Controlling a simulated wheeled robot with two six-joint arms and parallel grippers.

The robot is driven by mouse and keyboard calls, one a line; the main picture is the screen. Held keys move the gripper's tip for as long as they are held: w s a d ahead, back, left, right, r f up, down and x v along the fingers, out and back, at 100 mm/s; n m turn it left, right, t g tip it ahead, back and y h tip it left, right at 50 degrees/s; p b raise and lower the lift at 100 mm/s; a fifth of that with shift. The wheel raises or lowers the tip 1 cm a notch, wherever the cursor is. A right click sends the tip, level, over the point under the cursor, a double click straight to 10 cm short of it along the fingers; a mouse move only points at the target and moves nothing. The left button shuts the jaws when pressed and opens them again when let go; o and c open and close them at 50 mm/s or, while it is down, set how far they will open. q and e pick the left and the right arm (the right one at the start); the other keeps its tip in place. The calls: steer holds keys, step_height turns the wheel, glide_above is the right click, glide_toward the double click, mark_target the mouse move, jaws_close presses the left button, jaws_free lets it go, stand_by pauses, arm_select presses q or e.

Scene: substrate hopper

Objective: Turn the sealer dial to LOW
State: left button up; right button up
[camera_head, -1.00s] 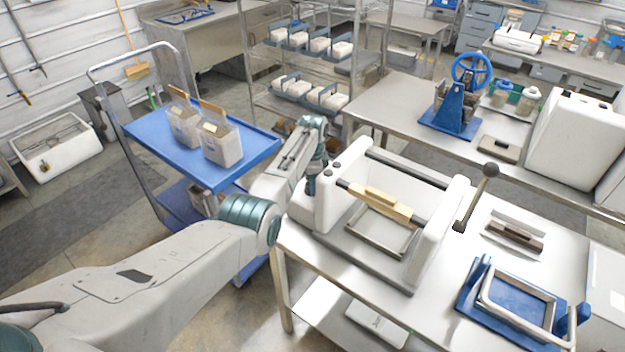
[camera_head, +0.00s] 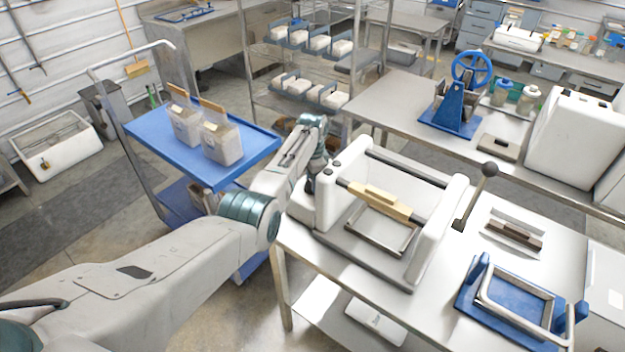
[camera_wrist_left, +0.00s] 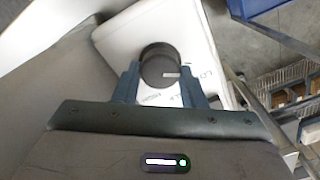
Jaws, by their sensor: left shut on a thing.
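The sealer (camera_head: 433,241) is a white machine with a dark bar and tan handle, standing on the steel table. Its dark round dial (camera_wrist_left: 158,66) shows on a white end face in the left wrist view. A pale mark on the dial points right, towards lettering that starts "LO"; other small lettering below is partly hidden. My left gripper (camera_wrist_left: 160,82) is shut on the dial, one blue-grey finger on each side. In the head view my left gripper (camera_head: 310,182) is at the sealer's left end, where the dial is hidden. My right gripper is not in view.
A blue cart (camera_head: 170,150) with two filled bags stands left of the table. A lever with a black knob (camera_head: 489,170) rises right of the sealer. A blue frame fixture (camera_head: 470,290) lies at the table's front right. A wire rack (camera_head: 262,100) stands behind.

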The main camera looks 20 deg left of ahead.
arm_select(q)
steer(key=o, duration=1)
steer(key=shift+r, duration=0.1)
steer(key=shift+r+b, duration=1.7)
steer(key=shift+r, duration=3.7)
steer(key=shift+a+f, duration=0.1)
